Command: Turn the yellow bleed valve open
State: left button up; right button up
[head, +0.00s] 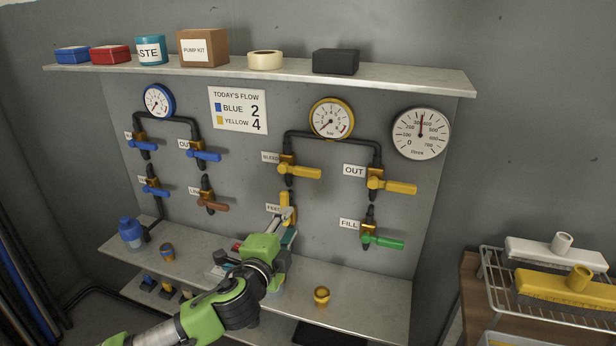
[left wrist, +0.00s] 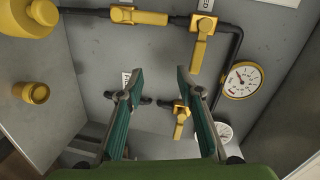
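The yellow bleed valve (head: 299,171) is on the wall panel, under the yellow-rimmed gauge. Its lever points right, across the upright pipe. It also shows in the left wrist view (left wrist: 200,47), at upper right, with its lever across the pipe. My left gripper (head: 284,227) is below the bleed valve, in front of the panel near the feed valve (head: 285,203). My right gripper is in neither view.
The yellow out valve (head: 392,186) and green fill valve (head: 383,242) are to the right. The yellow gauge (head: 331,118) sits above. A yellow bottle (left wrist: 28,15) and brass cap (head: 321,295) stand on the lower shelf (head: 365,305). Blue-side valves are at left.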

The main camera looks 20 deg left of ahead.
aim_at(305, 174)
pick_arm(q)
notch_tip(305, 174, up, 6)
jog(key=w+r+m+t, duration=0.1)
jog(key=w+m+t, duration=0.1)
jog(key=m, duration=0.1)
jog(key=shift+h, duration=0.4)
jog(key=w, duration=0.3)
jog(key=w+p, duration=0.1)
jog(key=w, duration=0.3)
jog(key=w+p, duration=0.1)
jog(key=w, duration=0.3)
jog(key=shift+d+f, duration=0.2)
jog(key=shift+f, duration=0.1)
jog(key=shift+w+f, duration=0.1)
jog(key=shift+w, duration=0.85)
jog(key=shift+c, duration=0.3)
grip_shut()
